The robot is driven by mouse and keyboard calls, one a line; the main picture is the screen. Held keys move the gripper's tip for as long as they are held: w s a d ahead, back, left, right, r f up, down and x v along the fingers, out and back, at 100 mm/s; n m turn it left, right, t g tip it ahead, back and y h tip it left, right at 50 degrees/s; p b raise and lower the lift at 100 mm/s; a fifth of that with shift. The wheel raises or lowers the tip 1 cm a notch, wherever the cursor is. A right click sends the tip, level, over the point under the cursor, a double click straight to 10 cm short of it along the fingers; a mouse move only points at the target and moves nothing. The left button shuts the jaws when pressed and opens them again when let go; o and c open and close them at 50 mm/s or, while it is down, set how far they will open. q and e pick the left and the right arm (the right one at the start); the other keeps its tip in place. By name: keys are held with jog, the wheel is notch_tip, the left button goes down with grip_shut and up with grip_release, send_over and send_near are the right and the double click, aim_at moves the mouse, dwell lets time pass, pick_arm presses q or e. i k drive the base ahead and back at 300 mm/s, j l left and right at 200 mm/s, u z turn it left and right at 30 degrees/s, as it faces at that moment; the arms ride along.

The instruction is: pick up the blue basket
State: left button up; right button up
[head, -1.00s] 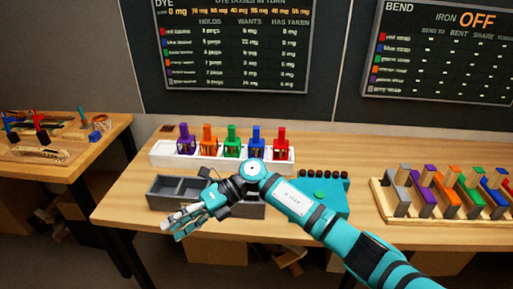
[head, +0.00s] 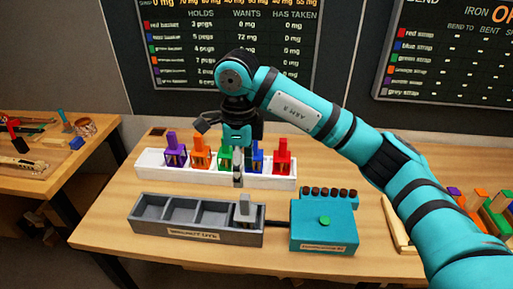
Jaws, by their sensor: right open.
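The blue basket (head: 258,160) stands in the white rack (head: 200,179), between the green basket (head: 225,158) and the red basket (head: 282,158). My right gripper (head: 238,172) is open, pointing down just left of the blue basket in the head view. It covers part of the green basket and the left edge of the blue one. I cannot tell whether it touches either basket. My left gripper is not in view.
The purple basket (head: 175,152) and orange basket (head: 201,154) share the rack. In front is a grey walnut-dye trough (head: 160,231) with a grey basket (head: 244,209) in its right compartment. A teal box (head: 322,229) stands right of it. Coloured blocks (head: 495,206) are at far right.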

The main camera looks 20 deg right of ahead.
aim_at(258, 168)
jog(key=i+l, duration=0.3)
jog(key=i, duration=0.15)
jog(key=i+l, duration=0.25)
jog(key=i, duration=0.2)
